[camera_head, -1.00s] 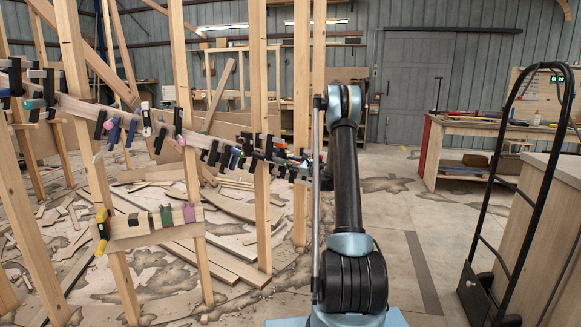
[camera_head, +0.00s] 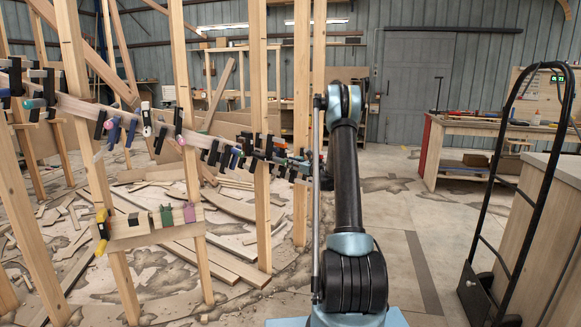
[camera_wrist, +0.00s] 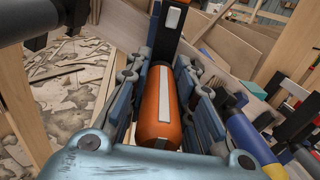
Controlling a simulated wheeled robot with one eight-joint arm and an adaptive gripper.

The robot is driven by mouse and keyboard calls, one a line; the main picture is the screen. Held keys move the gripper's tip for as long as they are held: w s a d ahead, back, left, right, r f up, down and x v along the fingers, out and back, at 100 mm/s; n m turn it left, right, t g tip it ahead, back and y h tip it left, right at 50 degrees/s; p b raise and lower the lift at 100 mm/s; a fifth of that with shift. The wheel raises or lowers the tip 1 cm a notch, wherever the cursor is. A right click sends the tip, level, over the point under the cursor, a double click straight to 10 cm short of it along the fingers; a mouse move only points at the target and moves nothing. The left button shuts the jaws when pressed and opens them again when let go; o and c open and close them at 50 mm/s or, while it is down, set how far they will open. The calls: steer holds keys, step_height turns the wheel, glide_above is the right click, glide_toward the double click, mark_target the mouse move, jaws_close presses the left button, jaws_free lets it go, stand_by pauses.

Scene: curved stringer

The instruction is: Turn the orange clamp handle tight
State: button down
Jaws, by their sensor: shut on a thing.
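In the wrist view the orange clamp handle (camera_wrist: 152,125) is a rounded grip with pale stripes, and it lies lengthwise between the fingers of my gripper (camera_wrist: 163,80). The blue-grey linked fingers stand close on both sides of the handle, and my gripper is shut on it. In the head view my arm hides the gripper and this handle.
A blue and yellow clamp handle (camera_wrist: 250,137) lies close right of my gripper. The curved wooden stringer (camera_head: 86,108) carries several clamps between upright posts (camera_head: 262,215). A hand truck (camera_head: 478,240) stands at the right. Loose boards (camera_head: 225,262) litter the floor.

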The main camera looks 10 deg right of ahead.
steer(key=c, duration=1.3)
jaws_free()
steer(key=shift+c, duration=0.2)
steer(key=shift+s+d, duration=0.1)
steer(key=v, duration=1.1)
steer(key=shift+s+d+f, duration=0.15)
steer(key=shift+s+d, duration=0.05)
steer(key=shift+d, duration=0.1)
steer(key=v, duration=0.6)
